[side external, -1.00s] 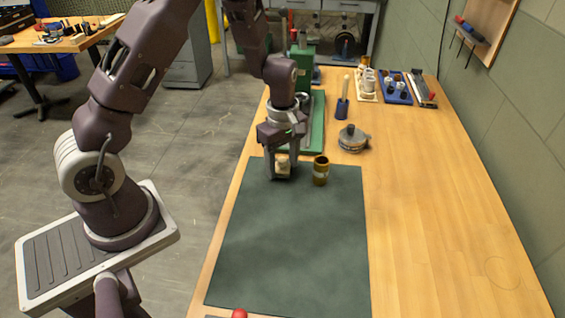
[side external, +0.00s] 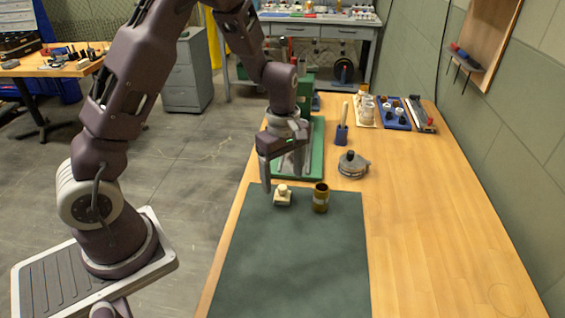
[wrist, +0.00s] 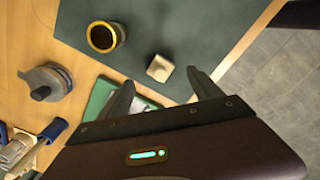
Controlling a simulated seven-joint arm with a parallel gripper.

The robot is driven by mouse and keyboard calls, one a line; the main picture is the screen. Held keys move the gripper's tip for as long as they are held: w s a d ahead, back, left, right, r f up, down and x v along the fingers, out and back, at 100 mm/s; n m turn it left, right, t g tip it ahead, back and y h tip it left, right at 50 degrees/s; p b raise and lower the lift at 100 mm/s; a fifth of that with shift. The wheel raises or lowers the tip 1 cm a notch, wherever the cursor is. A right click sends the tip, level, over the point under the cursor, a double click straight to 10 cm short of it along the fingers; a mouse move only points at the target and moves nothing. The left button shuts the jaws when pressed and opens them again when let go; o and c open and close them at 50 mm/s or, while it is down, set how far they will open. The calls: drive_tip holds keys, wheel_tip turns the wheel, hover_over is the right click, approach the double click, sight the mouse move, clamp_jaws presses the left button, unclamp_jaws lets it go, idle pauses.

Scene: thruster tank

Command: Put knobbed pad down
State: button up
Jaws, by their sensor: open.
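The knobbed pad (side external: 283,196) is a small cream block with a knob on top. It stands upright on the dark green mat (side external: 290,255), near the mat's far edge. It also shows in the wrist view (wrist: 160,68), beyond my fingertips and apart from them. My gripper (side external: 285,180) is open and empty, raised just above and behind the pad. Its two spread fingers show in the wrist view (wrist: 160,85).
A brown cylinder with a dark opening (side external: 320,198) stands on the mat just right of the pad. A round grey metal part with a dark knob (side external: 353,164) sits behind the mat. A green fixture (side external: 313,150) stands behind my gripper. The mat's near part is clear.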

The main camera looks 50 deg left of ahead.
sight(282, 187)
drive_tip(key=s+d+r+m+t, duration=0.1)
drive_tip(key=s+r+m, duration=0.2)
drive_tip(key=r, duration=0.3)
drive_tip(key=s+d+r+m+t+h, duration=0.1)
drive_tip(key=s+d+r+m, duration=0.15)
drive_tip(key=r, duration=0.35)
drive_tip(key=s+d+r+m, duration=0.1)
drive_tip(key=s+r+m, duration=0.15)
drive_tip(key=r, duration=0.35)
drive_tip(key=s+d+r+m+t, duration=0.1)
drive_tip(key=s+m, duration=0.4)
drive_tip(key=s, duration=0.2)
drive_tip(key=s+r+m+t+y, duration=0.1)
drive_tip(key=s+r+m+t, duration=0.1)
drive_tip(key=s+m, duration=0.3)
drive_tip(key=shift+s+d+t, duration=0.3)
drive_tip(key=shift+s+d, duration=0.05)
drive_tip(key=shift+s, duration=0.5)
